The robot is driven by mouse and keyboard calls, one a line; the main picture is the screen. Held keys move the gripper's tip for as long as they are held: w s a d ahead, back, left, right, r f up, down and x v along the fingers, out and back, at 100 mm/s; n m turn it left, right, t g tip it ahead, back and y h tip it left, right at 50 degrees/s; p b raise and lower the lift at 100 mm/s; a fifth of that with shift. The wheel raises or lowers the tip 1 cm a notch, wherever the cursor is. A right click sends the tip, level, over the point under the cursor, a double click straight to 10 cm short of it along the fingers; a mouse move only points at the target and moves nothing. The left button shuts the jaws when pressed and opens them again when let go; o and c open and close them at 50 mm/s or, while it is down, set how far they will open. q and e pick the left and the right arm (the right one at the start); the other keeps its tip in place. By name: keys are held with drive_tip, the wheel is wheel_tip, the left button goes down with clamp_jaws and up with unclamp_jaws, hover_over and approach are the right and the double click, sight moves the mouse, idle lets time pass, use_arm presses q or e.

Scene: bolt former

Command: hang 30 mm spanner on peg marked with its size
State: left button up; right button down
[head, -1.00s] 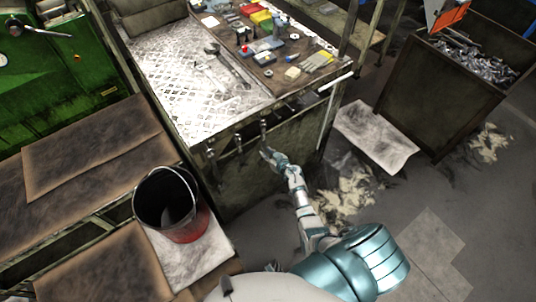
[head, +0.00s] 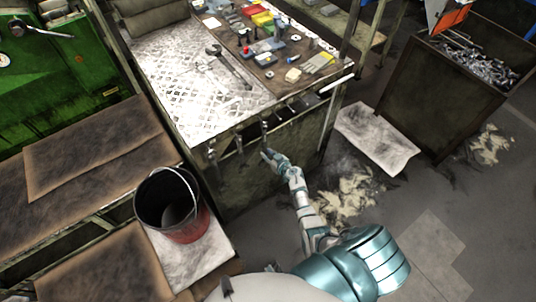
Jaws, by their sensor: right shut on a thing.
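My right gripper (head: 269,156) is at the front face of the steel workbench, just below its front edge. It is shut on the lower part of a dark spanner (head: 264,133) that hangs upright there; the fingers hide its lower end. Other dark spanners hang along the same edge to the left, one in the middle (head: 239,145) and one near the corner (head: 212,153). The pegs and their size marks are too small to read. My left gripper is not in view.
The bench top (head: 175,75) carries a loose spanner (head: 214,50) and several small tools and boxes at the back right. A black and red bucket (head: 185,232) stands at lower left. A scrap bin (head: 420,100) stands at right.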

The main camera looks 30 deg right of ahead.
drive_tip(key=shift+r, duration=0.1)
drive_tip(key=c, duration=0.8)
unclamp_jaws()
drive_tip(key=shift+a, duration=0.1)
drive_tip(key=v, duration=1.2)
